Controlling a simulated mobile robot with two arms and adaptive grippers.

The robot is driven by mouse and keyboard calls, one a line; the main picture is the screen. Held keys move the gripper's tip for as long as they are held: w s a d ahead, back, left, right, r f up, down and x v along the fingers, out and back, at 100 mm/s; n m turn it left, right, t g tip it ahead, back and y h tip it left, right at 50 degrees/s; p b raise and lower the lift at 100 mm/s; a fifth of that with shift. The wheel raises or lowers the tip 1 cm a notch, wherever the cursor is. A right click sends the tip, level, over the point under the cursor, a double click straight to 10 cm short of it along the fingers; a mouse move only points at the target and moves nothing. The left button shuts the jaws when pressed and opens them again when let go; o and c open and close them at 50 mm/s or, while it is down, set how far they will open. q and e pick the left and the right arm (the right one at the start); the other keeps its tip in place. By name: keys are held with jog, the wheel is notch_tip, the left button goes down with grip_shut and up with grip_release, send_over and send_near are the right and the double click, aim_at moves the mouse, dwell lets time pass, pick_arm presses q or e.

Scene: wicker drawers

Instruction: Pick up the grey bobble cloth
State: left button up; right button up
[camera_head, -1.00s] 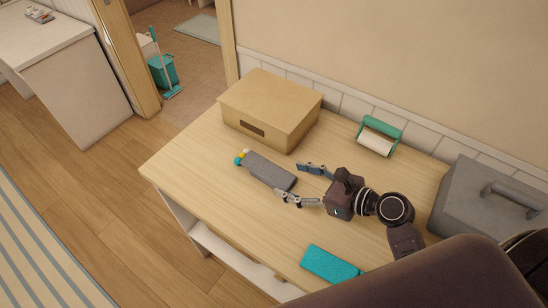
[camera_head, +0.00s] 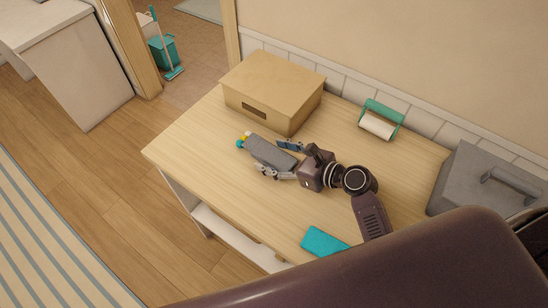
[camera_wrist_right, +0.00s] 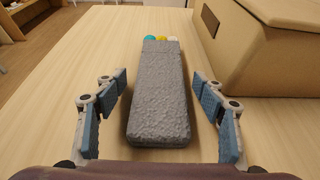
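The grey bobble cloth (camera_head: 268,152) lies on the wooden table as a long grey block, with small yellow, white and teal bobbles at its far end. It also shows in the right wrist view (camera_wrist_right: 160,92), lengthwise between the fingers. My right gripper (camera_head: 276,158) is open around the cloth's near end, one finger on each side. In the right wrist view (camera_wrist_right: 160,115) a gap shows between each finger and the cloth. My left gripper is not in view.
A tan box (camera_head: 272,90) stands just behind the cloth, close to my right gripper. A green-handled roller (camera_head: 380,122) lies at the back. A grey lidded box (camera_head: 485,180) stands at the right, a teal cloth (camera_head: 323,241) near the front edge. The table's left part is clear.

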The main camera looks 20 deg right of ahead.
jog(key=c, duration=1.2)
jog(key=shift+r, duration=0.1)
